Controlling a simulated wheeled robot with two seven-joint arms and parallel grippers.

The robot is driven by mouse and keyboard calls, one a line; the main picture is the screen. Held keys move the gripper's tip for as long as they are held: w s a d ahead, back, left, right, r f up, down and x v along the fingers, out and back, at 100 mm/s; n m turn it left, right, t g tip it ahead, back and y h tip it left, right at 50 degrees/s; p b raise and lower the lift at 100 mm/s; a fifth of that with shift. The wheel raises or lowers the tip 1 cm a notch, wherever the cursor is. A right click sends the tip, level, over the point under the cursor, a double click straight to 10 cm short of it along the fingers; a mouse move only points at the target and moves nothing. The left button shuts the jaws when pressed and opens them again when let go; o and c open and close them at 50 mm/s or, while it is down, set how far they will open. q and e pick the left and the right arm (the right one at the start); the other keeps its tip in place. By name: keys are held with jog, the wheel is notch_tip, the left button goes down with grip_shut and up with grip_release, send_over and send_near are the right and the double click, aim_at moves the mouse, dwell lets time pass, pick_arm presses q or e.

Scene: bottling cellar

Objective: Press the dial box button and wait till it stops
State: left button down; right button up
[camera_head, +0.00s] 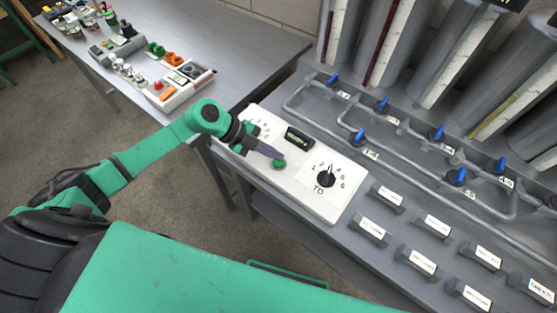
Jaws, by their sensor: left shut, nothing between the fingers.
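The white dial box (318,203) lies on the grey bench in the middle of the picture. A black dial knob (325,178) with figures around it and the letters "TO" below sits on its right part. A small dark display (299,138) is near its far edge. More markings show at its left end, partly hidden by my left gripper. A green round button (279,164) is on the box's middle. My left gripper (274,156) is shut and empty, its tips at the button; I cannot tell whether they touch it. My right gripper is out of view.
Pipes with several blue valves (359,136) and tall cylinders stand behind the box to the right. Several labelled blocks (372,229) lie right of the box. Another table (230,40) at the back left bears a white box with a red button and small parts.

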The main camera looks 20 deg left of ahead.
pick_arm(q)
jog(key=shift+f, duration=0.55)
dwell(0.6)
jog(key=shift+r+p, duration=0.8)
jog(key=shift+r, duration=0.15)
notch_tip(320, 180, up, 5)
jog(key=p, duration=0.5)
jog(key=shift+r, duration=0.15)
dwell(0.5)
